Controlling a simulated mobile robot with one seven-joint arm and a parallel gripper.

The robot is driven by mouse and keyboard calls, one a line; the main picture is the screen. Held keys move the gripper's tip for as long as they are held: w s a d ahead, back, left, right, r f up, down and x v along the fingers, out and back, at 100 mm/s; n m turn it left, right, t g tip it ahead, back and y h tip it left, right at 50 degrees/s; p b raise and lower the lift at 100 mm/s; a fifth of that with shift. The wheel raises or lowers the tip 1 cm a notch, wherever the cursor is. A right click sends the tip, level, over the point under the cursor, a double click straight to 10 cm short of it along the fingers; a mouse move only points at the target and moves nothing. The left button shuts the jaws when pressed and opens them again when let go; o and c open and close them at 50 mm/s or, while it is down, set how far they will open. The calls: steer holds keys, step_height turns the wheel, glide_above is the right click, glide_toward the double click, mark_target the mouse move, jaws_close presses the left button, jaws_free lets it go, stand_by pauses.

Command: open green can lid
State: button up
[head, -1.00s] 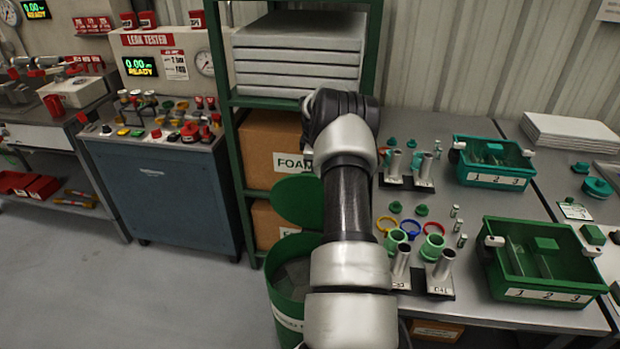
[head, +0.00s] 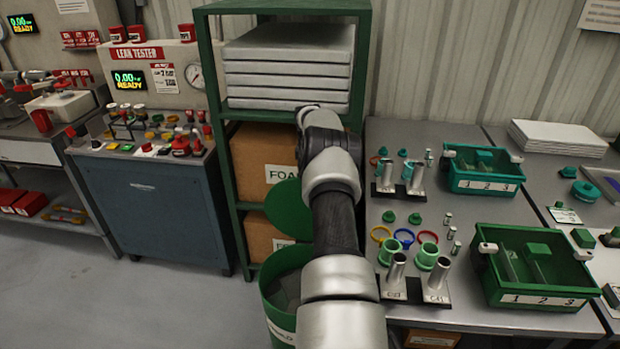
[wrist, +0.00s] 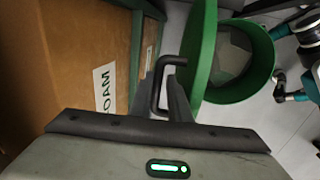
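The green can (head: 280,302) stands on the floor between the shelf rack and the bench, and its top is uncovered. Its round green lid (head: 288,208) is raised and stands steeply tilted at the can's rim. In the wrist view the lid (wrist: 201,45) appears nearly edge-on beside the open can (wrist: 262,70). The lid's black bracket handle (wrist: 157,85) sticks out toward my gripper (wrist: 164,88). My two fingers look spread, with the handle bar between them and a gap showing. My arm hides the gripper in the head view.
A green rack (head: 226,190) with foam boxes (head: 262,160) stands just behind the can. To the right is a grey bench (head: 465,230) with green bins and small parts. A blue cabinet (head: 150,215) stands left, with clear floor (head: 140,310) in front.

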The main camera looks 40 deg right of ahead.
steer(key=shift+o, duration=1)
steer(key=shift+d+f, duration=0.1)
steer(key=shift+f, duration=0.05)
steer(key=shift+r, duration=0.2)
steer(key=shift+w+r, duration=0.1)
steer(key=shift+r, duration=0.3)
step_height(320, 180, up, 16)
steer(key=s+a+p, duration=0.1)
steer(key=s+a, duration=0.1)
steer(key=shift+a+r, duration=0.15)
steer(key=shift+a, duration=0.2)
steer(key=shift+s, duration=0.1)
